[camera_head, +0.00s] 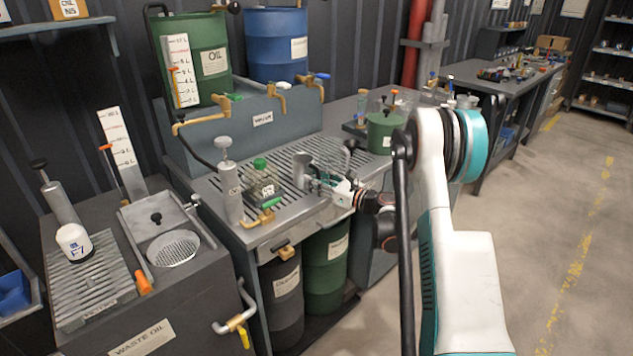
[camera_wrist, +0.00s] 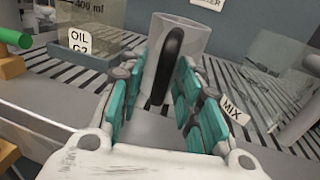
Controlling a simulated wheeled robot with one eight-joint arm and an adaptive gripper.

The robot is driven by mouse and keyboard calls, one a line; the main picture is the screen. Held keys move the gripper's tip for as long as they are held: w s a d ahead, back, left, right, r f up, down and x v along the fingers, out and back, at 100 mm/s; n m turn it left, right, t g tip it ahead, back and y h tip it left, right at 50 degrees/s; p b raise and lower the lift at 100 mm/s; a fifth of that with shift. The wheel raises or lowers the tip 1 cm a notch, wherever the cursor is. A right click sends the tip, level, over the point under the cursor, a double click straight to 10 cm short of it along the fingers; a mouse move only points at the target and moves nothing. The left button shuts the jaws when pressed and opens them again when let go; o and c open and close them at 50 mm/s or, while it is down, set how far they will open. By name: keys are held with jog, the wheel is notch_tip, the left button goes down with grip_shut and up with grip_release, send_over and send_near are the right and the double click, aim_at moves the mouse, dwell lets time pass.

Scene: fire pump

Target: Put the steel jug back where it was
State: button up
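The steel jug (camera_wrist: 198,38) stands upright in the wrist view, its black handle (camera_wrist: 166,62) facing me. In the head view the jug (camera_head: 301,166) is on the slatted bench top, left of my gripper (camera_head: 335,188). In the wrist view the teal fingers of my gripper (camera_wrist: 160,92) are apart, one on each side of the handle, with a gap showing between them. I see no clear contact with the handle. The jug's lower part is partly hidden behind the handle and fingers.
A clear container labelled OIL G2 (camera_wrist: 88,52) stands left of the jug. A clear MIX container (camera_wrist: 262,85) stands close on the right. A green-handled brass tap (camera_wrist: 14,45) is at far left. Brass taps (camera_head: 277,95) project from the raised panel behind.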

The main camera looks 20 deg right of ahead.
jog(key=shift+r, duration=0.15)
jog(key=p+v, duration=0.3)
jog(key=v, duration=0.9)
jog(key=shift+p, duration=0.4)
dwell(0.7)
